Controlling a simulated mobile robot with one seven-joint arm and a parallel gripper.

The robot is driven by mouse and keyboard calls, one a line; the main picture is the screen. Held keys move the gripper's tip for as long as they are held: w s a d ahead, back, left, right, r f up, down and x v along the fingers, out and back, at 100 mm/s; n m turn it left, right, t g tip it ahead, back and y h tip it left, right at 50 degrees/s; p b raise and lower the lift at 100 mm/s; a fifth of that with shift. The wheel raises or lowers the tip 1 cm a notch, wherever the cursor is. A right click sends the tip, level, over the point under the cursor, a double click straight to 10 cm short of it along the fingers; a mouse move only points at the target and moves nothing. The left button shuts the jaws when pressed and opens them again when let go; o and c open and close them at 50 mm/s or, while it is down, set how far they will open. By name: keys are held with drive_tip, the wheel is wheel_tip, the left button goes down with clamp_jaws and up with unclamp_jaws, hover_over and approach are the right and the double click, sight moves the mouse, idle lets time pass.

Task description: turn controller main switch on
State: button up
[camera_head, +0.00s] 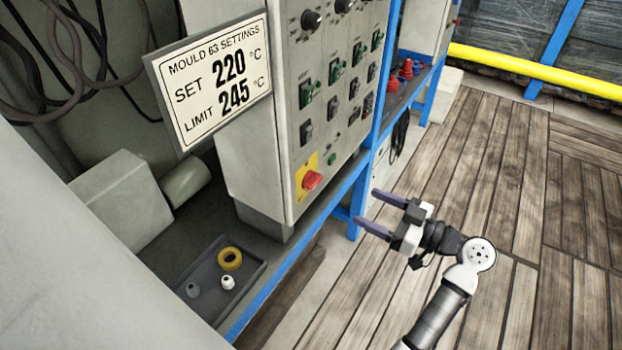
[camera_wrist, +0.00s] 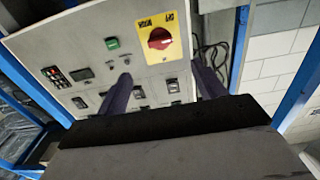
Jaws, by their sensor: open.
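The controller (camera_head: 340,90) is a light grey panel with knobs and several rows of switches. Its main switch (camera_head: 313,180) is a red rotary knob on a yellow plate at the panel's lower corner. In the wrist view the red knob (camera_wrist: 159,39) shows on its yellow plate, with lettering too blurred to read surely. My gripper (camera_head: 367,211) is open and empty, in front of the panel and to the right of the switch, apart from it. In the wrist view its two fingers (camera_wrist: 164,84) point toward the panel, with the knob beyond and between them.
A sign (camera_head: 212,82) reads "MOULD 63 SETTINGS, SET 220 °C, LIMIT 245 °C". A dark tray (camera_head: 240,286) holds a yellow tape roll (camera_head: 230,259) and small pieces. A blue bench edge (camera_head: 300,258) runs below the panel. The wooden floor (camera_head: 540,200) at right is clear.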

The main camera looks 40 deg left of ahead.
sight(317, 183)
drive_tip(key=a+p, duration=0.1)
drive_tip(key=a, duration=0.3)
drive_tip(key=a+p, duration=0.1)
drive_tip(key=a, duration=0.4)
drive_tip(key=a+p, duration=0.1)
drive_tip(key=a, duration=0.3)
drive_tip(key=shift+s+a, duration=0.2)
drive_tip(key=shift+s, duration=0.2)
drive_tip(key=c, duration=1)
